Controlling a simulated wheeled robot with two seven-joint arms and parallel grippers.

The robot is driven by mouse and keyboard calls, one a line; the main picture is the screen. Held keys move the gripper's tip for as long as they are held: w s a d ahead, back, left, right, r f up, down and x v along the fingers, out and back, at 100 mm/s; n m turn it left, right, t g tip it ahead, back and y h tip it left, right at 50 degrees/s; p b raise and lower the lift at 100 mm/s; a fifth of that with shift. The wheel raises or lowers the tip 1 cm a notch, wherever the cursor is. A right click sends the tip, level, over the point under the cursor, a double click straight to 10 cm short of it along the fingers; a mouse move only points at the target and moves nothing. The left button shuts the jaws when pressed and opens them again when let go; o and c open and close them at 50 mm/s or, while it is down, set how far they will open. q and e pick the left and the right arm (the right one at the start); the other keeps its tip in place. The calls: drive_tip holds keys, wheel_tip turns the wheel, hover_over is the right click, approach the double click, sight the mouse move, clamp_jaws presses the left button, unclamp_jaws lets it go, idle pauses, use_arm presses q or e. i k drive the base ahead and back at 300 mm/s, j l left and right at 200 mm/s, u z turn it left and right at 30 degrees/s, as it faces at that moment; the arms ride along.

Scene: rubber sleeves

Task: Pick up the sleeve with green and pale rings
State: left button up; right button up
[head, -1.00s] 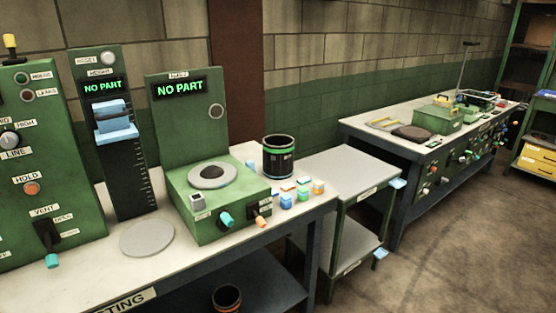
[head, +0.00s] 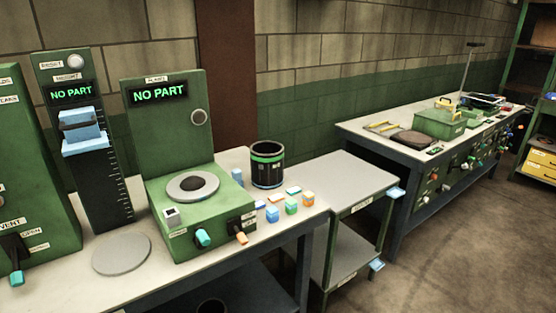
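A black cylindrical sleeve (head: 267,168) with a green ring near its top and a thin pale ring near its base stands upright on the testing bench (head: 63,283). It is at the bench's back right, behind small coloured blocks (head: 290,207). Its open top shows a dark hollow. Neither of my grippers is in the head view.
A green test stand (head: 197,212) reading NO PART and a height gauge (head: 85,135) stand left of the sleeve. A grey disc (head: 121,254) lies in front. A two-level cart (head: 345,178) adjoins the bench; another bench (head: 375,143) stands beyond. Floor (head: 460,240) at right is clear.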

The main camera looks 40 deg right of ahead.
sight(266, 158)
drive_tip(key=i+l, duration=0.1)
drive_tip(key=l, duration=0.3)
drive_tip(key=i+l, duration=0.1)
drive_tip(key=l, duration=0.35)
drive_tip(key=i+l, duration=0.1)
drive_tip(key=l, duration=0.3)
drive_tip(key=i+l, duration=0.1)
drive_tip(key=l, duration=0.75)
drive_tip(key=i+l, duration=0.15)
drive_tip(key=l, duration=0.25)
drive_tip(key=z, duration=0.05)
